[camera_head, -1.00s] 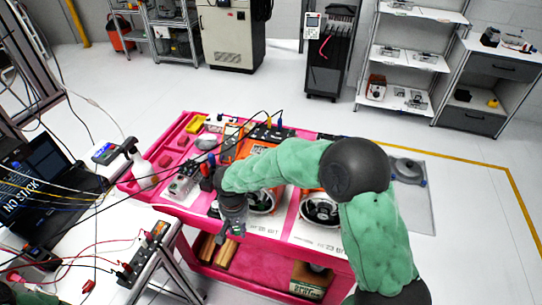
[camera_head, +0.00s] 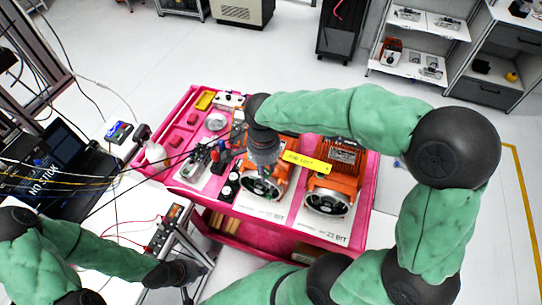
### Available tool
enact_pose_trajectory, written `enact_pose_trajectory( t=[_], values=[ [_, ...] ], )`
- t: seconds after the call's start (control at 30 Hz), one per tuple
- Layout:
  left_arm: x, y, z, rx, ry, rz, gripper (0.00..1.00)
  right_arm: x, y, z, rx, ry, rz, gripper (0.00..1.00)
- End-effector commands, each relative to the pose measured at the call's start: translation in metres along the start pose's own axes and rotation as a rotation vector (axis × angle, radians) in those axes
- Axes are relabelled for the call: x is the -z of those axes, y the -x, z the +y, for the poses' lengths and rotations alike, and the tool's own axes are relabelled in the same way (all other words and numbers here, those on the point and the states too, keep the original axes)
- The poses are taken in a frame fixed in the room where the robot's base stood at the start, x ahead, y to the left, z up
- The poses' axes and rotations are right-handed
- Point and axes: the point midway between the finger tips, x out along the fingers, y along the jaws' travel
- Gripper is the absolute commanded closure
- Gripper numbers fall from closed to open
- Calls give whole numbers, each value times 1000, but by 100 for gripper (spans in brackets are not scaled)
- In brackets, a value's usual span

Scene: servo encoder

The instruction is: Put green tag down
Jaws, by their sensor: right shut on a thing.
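My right gripper (camera_head: 265,160) points down over the left orange motor (camera_head: 277,180) on the pink cart (camera_head: 168,172). It is shut. The green tag cannot be made out at its fingertips now; a small greenish thing showed there a second ago. A yellow tag (camera_head: 307,162) with dark print lies just right of the gripper, between the two motors; I cannot tell what it rests on. The right orange motor (camera_head: 333,182) stands beside it. My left gripper (camera_head: 178,272) is low at the left, by the small table; its fingers are too dark to read.
Small parts, a yellow block (camera_head: 205,100) and a round silver dish (camera_head: 215,122) fill the cart's left side. A laptop (camera_head: 62,165) and wires crowd the left table. A red-and-black meter (camera_head: 166,228) stands at its edge. Shelves (camera_head: 415,50) stand behind.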

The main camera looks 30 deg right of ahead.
Motion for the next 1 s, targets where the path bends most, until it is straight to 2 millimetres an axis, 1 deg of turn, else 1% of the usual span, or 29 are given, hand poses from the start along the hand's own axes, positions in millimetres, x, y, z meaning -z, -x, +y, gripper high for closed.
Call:
enact_pose_trajectory(
  t=[0.03, 0.3, 0.4, 0.5, 0.6, 0.87, 0.9, 1.0],
  values=[
    [0, 0, 0, 0, 0, 0, 100, 10, -6, -6, -5, -4, -1, 86],
    [0, 4, 2, 0, 0, 0, 100, 58, -32, -37, -4, -2, -1, 86],
    [0, 4, 1, 0, 0, 0, 100, 69, -50, -44, -4, 0, -2, 86],
    [0, 4, 2, 0, 0, 0, 100, 79, -65, -51, -3, 1, -1, 86],
    [0, 4, 2, 0, 0, 0, 100, 86, -74, -55, -2, 2, 0, 86],
    [0, 5, 2, 0, 0, 0, 100, 94, -87, -61, -3, 3, -1, 86],
    [0, 5, 2, 0, 0, 0, 100, 97, -91, -62, -3, 2, -1, 86],
    [0, 4, 2, 0, 0, 1, 100, 96, -106, -62, -4, 3, -1, 86]
  ],
)
